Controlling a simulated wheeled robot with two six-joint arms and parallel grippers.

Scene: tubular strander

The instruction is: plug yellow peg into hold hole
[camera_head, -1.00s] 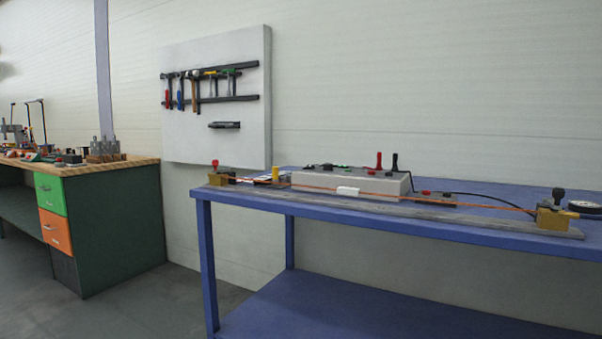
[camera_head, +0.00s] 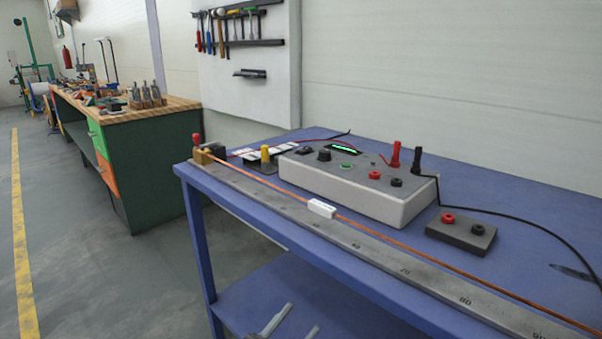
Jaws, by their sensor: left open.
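The yellow peg (camera_head: 265,155) stands upright at the left part of the blue table, on a small dark base beside the grey meter box (camera_head: 350,190). I cannot tell which opening is the hold hole. The box top carries a red socket (camera_head: 374,175) and a black socket (camera_head: 396,182). A red plug (camera_head: 395,155) and a black plug (camera_head: 416,162) stand upright on the box's far side. My left gripper (camera_head: 294,326) shows only its grey fingertips at the bottom edge, open and empty, well apart from the peg. My right gripper is out of view.
A long grey ruler bar (camera_head: 405,271) with an orange wire and white slider (camera_head: 322,208) runs along the table's front. A small dark socket block (camera_head: 460,232) lies right of the box. A black cable (camera_head: 520,228) crosses the right side. A workbench (camera_head: 150,160) stands left.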

